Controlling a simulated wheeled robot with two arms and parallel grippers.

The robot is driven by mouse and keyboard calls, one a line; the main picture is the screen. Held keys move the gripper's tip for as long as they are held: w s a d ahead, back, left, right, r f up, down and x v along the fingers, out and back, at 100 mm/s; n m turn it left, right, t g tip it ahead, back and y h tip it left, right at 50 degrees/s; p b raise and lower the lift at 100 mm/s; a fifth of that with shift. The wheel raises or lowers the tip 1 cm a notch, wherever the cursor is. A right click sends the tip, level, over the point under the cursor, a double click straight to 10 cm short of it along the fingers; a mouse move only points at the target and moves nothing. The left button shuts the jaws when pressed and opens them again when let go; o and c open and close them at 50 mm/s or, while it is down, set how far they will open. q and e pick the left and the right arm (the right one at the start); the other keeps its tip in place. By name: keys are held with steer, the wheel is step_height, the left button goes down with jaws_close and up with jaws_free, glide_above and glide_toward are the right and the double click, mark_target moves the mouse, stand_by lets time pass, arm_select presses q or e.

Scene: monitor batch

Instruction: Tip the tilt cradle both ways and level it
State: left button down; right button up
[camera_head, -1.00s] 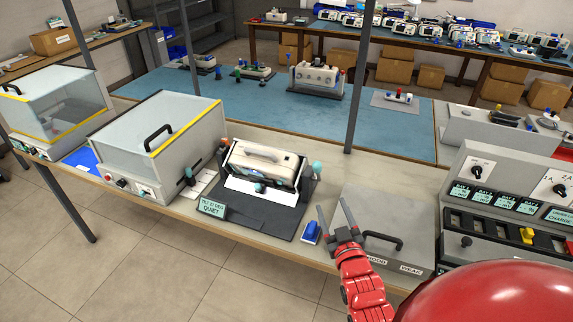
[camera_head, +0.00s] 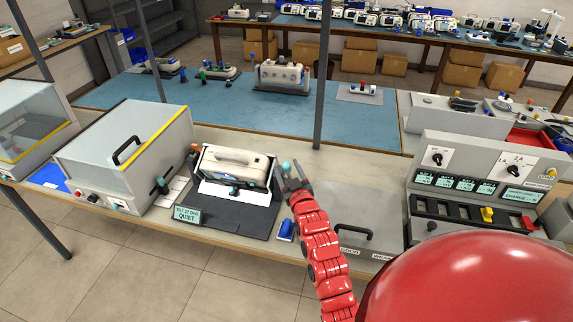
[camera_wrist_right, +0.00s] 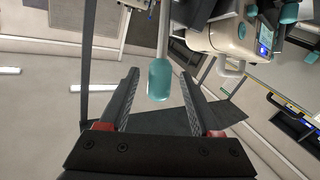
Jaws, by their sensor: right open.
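The tilt cradle (camera_head: 215,214) is a dark stand on the bench. A white monitor with a handle (camera_head: 236,164) sits in it, tilted. A small sign (camera_head: 187,214) at its front left reads "QUIET" under a tilt reading. A teal-tipped lever shows in the right wrist view (camera_wrist_right: 159,79), between the open fingers and apart from both. My right gripper (camera_head: 290,174) is open at the cradle's right side, by the lever; it also shows in the right wrist view (camera_wrist_right: 155,95). In the head view the gripper partly hides the lever. My left gripper is not in view.
A clear-lidded box (camera_head: 125,150) stands left of the cradle. A blue block (camera_head: 286,229) lies at its front right. A grey case with a black handle (camera_head: 352,236) and a control panel (camera_head: 487,180) stand to the right. A post (camera_head: 321,75) rises behind.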

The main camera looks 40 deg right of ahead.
steer(key=shift+w+d, duration=0.2)
steer(key=shift+w, duration=0.35)
jaws_close()
stand_by(1.1)
